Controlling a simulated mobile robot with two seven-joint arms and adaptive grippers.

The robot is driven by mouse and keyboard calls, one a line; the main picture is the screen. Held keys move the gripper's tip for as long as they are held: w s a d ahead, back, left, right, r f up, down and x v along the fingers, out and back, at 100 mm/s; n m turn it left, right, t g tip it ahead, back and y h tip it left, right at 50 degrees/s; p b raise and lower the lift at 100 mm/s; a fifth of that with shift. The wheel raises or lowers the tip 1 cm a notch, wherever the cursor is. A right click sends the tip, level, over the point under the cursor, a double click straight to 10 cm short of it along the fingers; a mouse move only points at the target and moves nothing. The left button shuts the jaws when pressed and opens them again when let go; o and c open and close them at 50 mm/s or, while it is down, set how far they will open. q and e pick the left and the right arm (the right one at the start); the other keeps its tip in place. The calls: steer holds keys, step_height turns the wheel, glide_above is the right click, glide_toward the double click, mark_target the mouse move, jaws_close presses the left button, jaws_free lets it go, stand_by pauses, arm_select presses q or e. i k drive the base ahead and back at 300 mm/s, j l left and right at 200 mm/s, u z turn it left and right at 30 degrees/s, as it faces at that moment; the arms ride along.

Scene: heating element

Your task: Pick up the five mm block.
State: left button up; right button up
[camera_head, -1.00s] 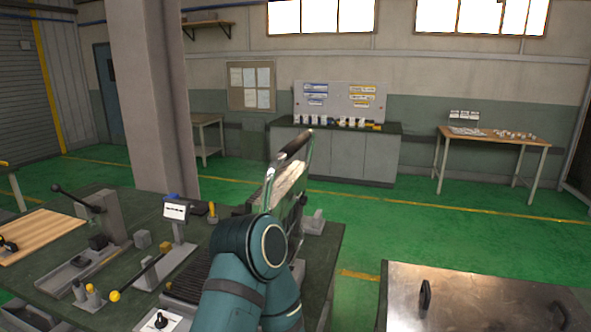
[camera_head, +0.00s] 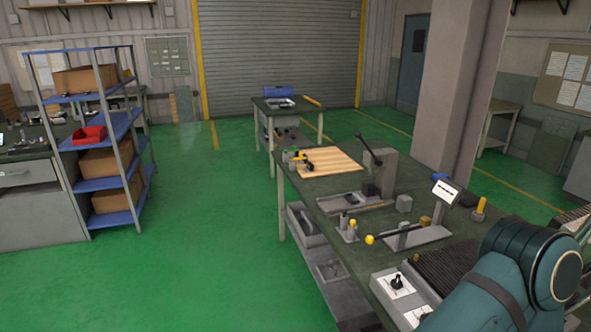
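I cannot make out a block marked five mm in this view. Small grey and yellow pieces stand on the dark green workbench (camera_head: 330,203), too small to read any marking.
A wooden board (camera_head: 325,163) lies at the bench's far end. A lever fixture (camera_head: 380,173) and a small display (camera_head: 445,190) stand up from the bench. A blue shelf rack (camera_head: 112,130) holds boxes and a red bin (camera_head: 90,136). Green floor (camera_head: 205,235) is open between them.

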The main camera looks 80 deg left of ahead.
mark_target(309, 167)
steer(key=u, duration=2.6)
steer(key=i+j, duration=0.3)
steer(key=i+j+u, duration=0.45)
steer(key=i, duration=0.25)
steer(key=i+u, duration=0.2)
steer(key=i, duration=0.15)
steer(key=i+j, duration=0.1)
steer(key=i, duration=2.85)
steer(key=i+z, duration=0.35)
steer(key=i+j+z, duration=0.2)
steer(key=z, duration=0.15)
steer(key=i+j+z, duration=0.2)
steer(key=z, duration=0.15)
steer(key=i+j+z, duration=0.1)
steer(key=z, duration=0.4)
steer(key=i+j+z, duration=0.15)
steer(key=z, duration=0.35)
steer(key=i+j+z, duration=0.1)
steer(key=z, duration=0.35)
steer(key=j, duration=0.1)
